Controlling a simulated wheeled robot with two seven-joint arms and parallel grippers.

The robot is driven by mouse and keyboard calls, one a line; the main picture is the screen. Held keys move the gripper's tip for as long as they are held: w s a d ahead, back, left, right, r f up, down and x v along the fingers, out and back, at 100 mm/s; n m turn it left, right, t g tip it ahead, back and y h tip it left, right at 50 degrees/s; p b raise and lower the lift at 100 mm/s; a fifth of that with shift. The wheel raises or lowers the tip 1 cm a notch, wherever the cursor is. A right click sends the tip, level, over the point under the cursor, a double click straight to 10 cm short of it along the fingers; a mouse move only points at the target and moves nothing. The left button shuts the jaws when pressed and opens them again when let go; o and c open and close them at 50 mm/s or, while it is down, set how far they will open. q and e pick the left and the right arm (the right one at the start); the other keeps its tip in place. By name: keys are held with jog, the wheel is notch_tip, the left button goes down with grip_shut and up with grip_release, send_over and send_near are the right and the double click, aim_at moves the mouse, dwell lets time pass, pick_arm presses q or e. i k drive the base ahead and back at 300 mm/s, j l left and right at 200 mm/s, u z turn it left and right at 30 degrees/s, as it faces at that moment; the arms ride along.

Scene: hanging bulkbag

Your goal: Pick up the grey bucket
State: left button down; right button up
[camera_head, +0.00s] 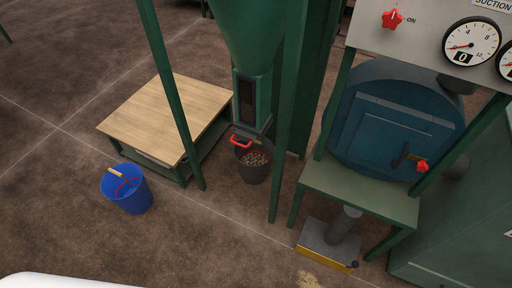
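The grey bucket (254,171) stands on the floor under the outlet of the green hopper. It is dark grey and holds brownish lumps up near its rim. A red handle (241,141) shows just above its back left rim; I cannot tell whether it belongs to the bucket or to the outlet. Neither of my grippers is in view. A white rounded shape at the bottom left edge may be part of me.
A blue bucket (127,190) stands on the floor at the left. Behind it is a low wooden-topped table (168,112). Green hopper legs (279,160) flank the grey bucket. A blue machine (390,120) stands at right, a grey-yellow device (330,243) below. The front floor is mostly clear.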

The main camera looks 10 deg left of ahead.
aim_at(254, 162)
jog(key=i+j+u, duration=0.15)
jog(key=i+j, duration=0.3)
jog(key=i+j+u, duration=0.1)
jog(key=i+j, duration=0.25)
jog(key=i, duration=0.2)
jog(key=i+j+u, duration=0.15)
jog(key=i+j, duration=0.2)
jog(key=i, duration=0.2)
